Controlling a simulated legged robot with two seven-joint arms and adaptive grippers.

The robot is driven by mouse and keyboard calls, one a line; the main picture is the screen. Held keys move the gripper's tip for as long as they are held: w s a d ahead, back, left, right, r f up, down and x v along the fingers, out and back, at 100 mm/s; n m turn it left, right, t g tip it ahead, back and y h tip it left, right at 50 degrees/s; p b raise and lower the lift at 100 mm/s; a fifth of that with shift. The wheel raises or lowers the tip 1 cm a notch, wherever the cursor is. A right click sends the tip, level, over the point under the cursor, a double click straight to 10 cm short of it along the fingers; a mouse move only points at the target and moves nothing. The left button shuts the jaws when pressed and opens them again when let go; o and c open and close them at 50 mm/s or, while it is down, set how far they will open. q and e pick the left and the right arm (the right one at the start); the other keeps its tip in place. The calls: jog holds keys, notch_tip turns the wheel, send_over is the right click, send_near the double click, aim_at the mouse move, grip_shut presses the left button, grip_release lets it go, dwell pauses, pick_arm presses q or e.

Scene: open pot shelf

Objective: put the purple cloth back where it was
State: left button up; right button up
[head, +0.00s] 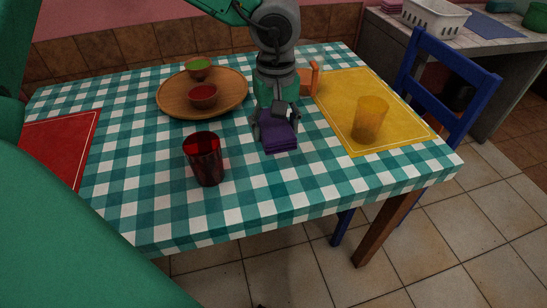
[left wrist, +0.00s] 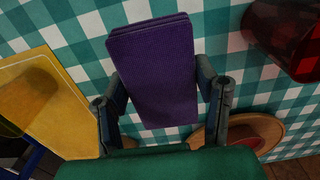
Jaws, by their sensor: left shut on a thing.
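The folded purple cloth (head: 281,140) is in my left gripper (head: 277,124), over the checked tablecloth near the middle of the table. In the left wrist view the cloth (left wrist: 153,65) is a flat folded stack between the two fingers of my left gripper (left wrist: 162,88), which is shut on its sides. The cloth lies between the dark red glass (head: 205,158) on its left and the yellow placemat (head: 352,102) on its right. I cannot tell whether its underside touches the table. My right gripper is not in view.
A round wooden tray (head: 177,108) holds a green-filled bowl (head: 198,69) and a red-filled bowl (head: 203,96). An amber glass (head: 370,120) stands on the yellow placemat. An orange object (head: 309,80) is partly hidden behind my gripper. A red placemat (head: 62,143) lies left; the front tablecloth is clear.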

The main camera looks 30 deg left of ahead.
aim_at(274, 160)
pick_arm(q)
jog(key=f, duration=0.2)
jog(key=shift+d+f+b, duration=0.25)
jog(key=shift+f+b, duration=0.05)
jog(key=f+b, duration=0.1)
jog(key=f, duration=0.1)
jog(key=a+f+b, duration=0.1)
jog(key=f, duration=0.2)
jog(key=shift+a, duration=0.15)
jog(key=shift+o, duration=0.2)
jog(key=shift+a, duration=0.1)
jog(key=shift+r, duration=0.1)
jog(key=shift+c, duration=0.2)
jog(key=shift+d, duration=0.45)
jog(key=o, duration=1.1)
jog(key=shift+d, duration=0.1)
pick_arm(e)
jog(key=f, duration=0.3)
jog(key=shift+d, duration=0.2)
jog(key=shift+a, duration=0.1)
